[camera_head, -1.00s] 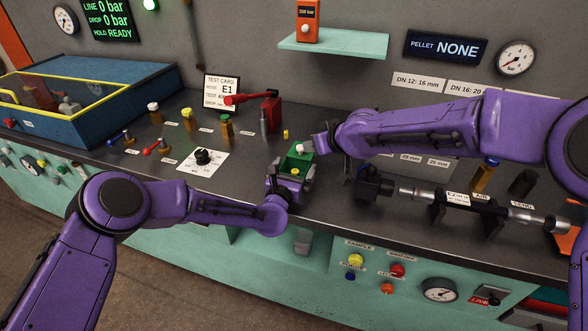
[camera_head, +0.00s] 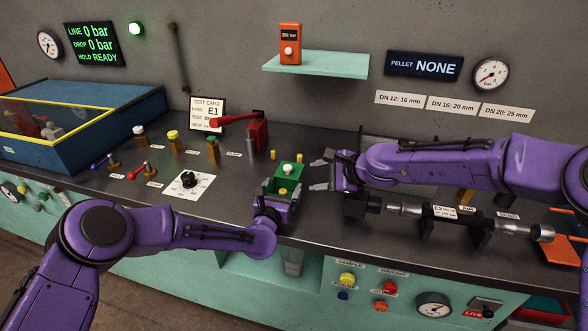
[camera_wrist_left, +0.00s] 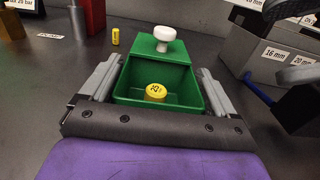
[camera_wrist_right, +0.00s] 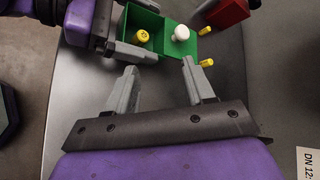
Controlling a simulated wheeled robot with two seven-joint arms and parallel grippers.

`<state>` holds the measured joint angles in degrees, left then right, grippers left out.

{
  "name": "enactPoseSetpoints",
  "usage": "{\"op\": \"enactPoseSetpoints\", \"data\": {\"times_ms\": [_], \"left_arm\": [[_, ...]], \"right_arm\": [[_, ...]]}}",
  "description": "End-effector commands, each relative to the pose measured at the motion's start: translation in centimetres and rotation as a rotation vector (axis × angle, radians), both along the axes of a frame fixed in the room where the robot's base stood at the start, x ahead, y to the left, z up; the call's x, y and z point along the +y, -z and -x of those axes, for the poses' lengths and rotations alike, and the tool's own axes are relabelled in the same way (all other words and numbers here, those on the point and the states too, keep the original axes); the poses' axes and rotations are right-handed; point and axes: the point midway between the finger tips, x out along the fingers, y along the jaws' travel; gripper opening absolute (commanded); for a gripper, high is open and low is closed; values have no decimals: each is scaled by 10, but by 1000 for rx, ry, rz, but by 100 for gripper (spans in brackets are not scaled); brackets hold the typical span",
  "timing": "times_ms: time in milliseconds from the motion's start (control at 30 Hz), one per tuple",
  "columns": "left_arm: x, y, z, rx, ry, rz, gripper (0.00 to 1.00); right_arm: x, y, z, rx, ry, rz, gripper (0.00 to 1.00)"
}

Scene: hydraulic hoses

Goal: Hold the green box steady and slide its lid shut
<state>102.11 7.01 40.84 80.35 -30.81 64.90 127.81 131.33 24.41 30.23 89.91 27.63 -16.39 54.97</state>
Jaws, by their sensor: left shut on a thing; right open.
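The green box (camera_head: 282,183) stands on the bench with its top partly open. Its green lid (camera_wrist_left: 142,48) covers the far part and carries a white knob (camera_wrist_left: 164,38). A yellow pellet (camera_wrist_left: 155,92) lies inside, visible through the open near part. My left gripper (camera_wrist_left: 157,72) is shut on the box, one finger along each side. My right gripper (camera_head: 318,175) is open and empty, just right of the box in the head view. In the right wrist view, the white knob (camera_wrist_right: 181,33) is beyond the open right fingers (camera_wrist_right: 159,68) and apart from them.
Small yellow pieces (camera_head: 299,157) stand behind the box. A red block with a lever (camera_head: 258,134) is farther back. A dial plate (camera_head: 188,185) lies to the left. A horizontal hose fixture (camera_head: 440,212) is to the right, below my right arm.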

Motion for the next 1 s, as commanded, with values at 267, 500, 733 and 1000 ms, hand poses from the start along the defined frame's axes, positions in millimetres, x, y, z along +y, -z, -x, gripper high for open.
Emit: {"op": "enactPoseSetpoints", "data": {"times_ms": [267, 500, 733, 1000], "left_arm": [[0, 0, 0, 0, 0, 0, 58], [0, 0, 0, 0, 0, 0, 58], [0, 0, 0, 0, 0, 0, 58], [0, 0, 0, 0, 0, 0, 58]], "right_arm": [[-21, -11, -8, 408, 364, -586, 53], [-13, -6, -20, 468, 414, -670, 53], [27, 16, -53, 464, 412, -665, 53], [57, 31, -79, 462, 412, -666, 53]]}}
